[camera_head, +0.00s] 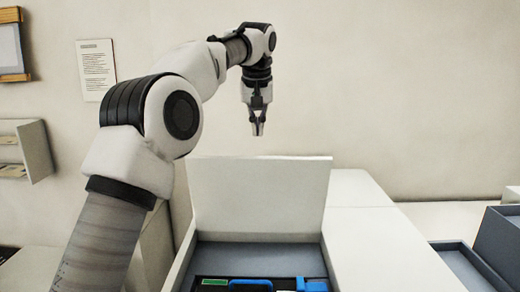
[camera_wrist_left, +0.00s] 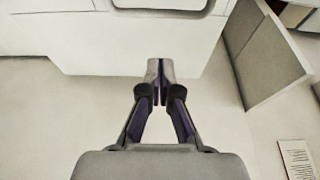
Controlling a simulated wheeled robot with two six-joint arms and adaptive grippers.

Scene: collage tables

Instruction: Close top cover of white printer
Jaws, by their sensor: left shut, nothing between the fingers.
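The white printer (camera_head: 385,245) stands at the lower middle of the head view. Its top cover (camera_head: 262,197) is raised nearly upright at the back of the opening. The grey inside (camera_head: 265,258) shows, with blue parts and a green piece at the bottom edge. My left gripper (camera_head: 259,130) is above the cover's top edge in the head view, apart from it in the picture. Its fingers are together and empty. In the left wrist view the gripper (camera_wrist_left: 160,70) points toward a large white panelled surface; I cannot tell which part that is. My right gripper is not in view.
Blue-grey boxes (camera_head: 500,240) stand at the right. A paper notice (camera_head: 96,70), a wood-edged frame (camera_head: 12,40) and a pale wall holder (camera_head: 28,150) are at the left. The wall right of my left gripper is bare.

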